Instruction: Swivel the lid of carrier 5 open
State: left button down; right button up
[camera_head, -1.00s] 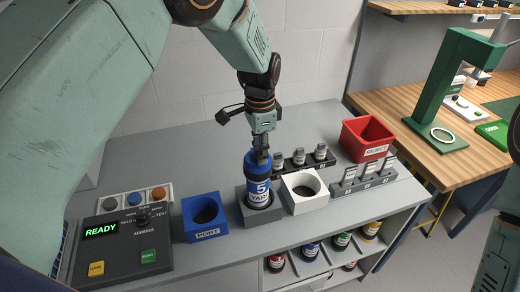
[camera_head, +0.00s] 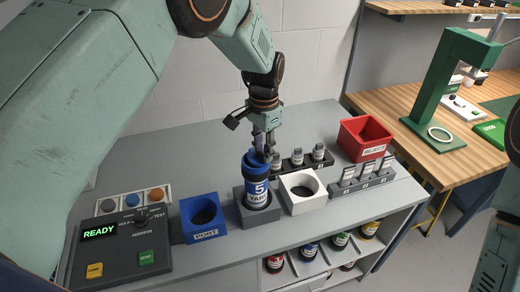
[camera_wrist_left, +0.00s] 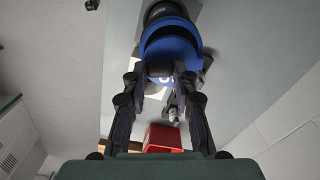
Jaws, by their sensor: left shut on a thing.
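Carrier 5 (camera_head: 256,193) is a blue cylinder with a white "5" on its side. It stands upright in a grey square holder (camera_head: 262,217) on the bench. My left gripper (camera_head: 263,150) comes down from above and is shut on the lid at the carrier's top. In the left wrist view the gripper's fingers (camera_wrist_left: 161,72) meet at the edge of the blue round top (camera_wrist_left: 172,48). The fingers cover part of the lid, so I cannot tell how far it is turned. My right gripper is out of view; only part of my right arm shows at the right edge.
A blue PORT block (camera_head: 204,218) and a READY panel (camera_head: 122,240) stand left of the holder. A white block (camera_head: 303,192) with a round hole stands close right.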

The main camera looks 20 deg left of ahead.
pick_arm(q)
jog(key=n, duration=0.2)
jog(key=w+n, duration=0.2)
jog(key=n, duration=0.1)
jog(key=shift+w+d+n, duration=0.15)
jog(key=shift+d+n, duration=0.15)
jog(key=shift+d, duration=0.1)
jog(key=w+a+n+b, duration=0.2)
jog(key=w+a+n, duration=0.2)
jog(key=n, duration=1.3)
jog(key=shift+w, duration=0.55)
jog(key=shift+a, duration=0.1)
jog(key=c, duration=1)
grip_release()
jog(key=shift+c, duration=0.2)
jog(key=shift+r, duration=0.1)
